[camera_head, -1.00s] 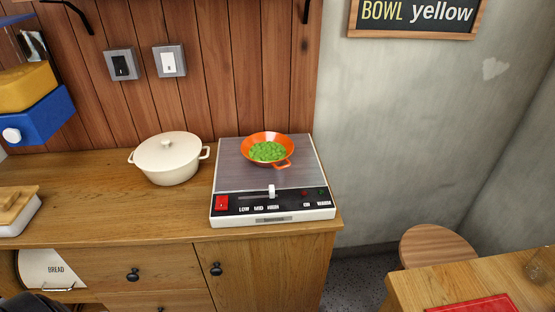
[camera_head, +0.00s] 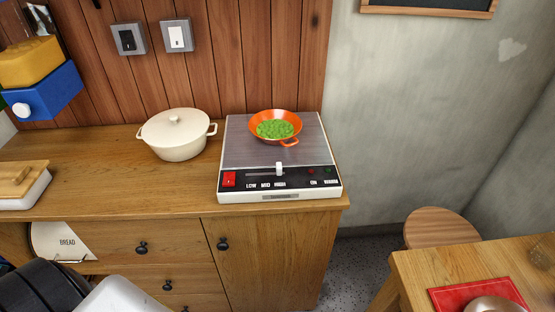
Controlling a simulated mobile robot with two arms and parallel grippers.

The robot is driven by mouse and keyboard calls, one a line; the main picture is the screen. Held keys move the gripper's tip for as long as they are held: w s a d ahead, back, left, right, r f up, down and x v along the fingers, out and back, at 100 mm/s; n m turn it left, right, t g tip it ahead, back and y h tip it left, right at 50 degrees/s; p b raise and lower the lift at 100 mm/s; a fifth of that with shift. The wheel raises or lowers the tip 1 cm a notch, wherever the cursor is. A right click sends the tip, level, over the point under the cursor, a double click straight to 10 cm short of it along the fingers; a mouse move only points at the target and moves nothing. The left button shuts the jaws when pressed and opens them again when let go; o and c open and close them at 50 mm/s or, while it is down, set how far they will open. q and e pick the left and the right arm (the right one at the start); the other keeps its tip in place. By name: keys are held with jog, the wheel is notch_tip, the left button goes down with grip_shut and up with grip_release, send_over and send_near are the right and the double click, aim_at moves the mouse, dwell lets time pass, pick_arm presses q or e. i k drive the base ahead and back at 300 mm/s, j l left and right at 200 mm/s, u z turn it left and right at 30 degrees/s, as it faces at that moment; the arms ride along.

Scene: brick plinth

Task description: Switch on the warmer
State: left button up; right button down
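The warmer (camera_head: 236,150) is a flat unit with a grey metal top and a black front panel, at the right end of the wooden counter. A red rocker switch (camera_head: 229,179) sits at the panel's left. A white slider knob (camera_head: 279,169) stands by the HIGH mark. Two small lamps, a red one (camera_head: 311,171) over ON and a green one (camera_head: 327,170) over WARM, look dark. An orange pan (camera_head: 289,141) with green contents stands on the metal top. Neither gripper shows; a black and white part of my arm shows at the bottom left, away from the warmer.
A cream lidded pot (camera_head: 174,144) stands left of the warmer. Two wall switches (camera_head: 129,39) (camera_head: 177,36) are above it. A blue and yellow container (camera_head: 45,92) is at the left. A stool (camera_head: 440,228) and a table with a red mat (camera_head: 450,298) are at the lower right.

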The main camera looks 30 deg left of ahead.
aim_at(229, 179)
jog(key=u, duration=1.2)
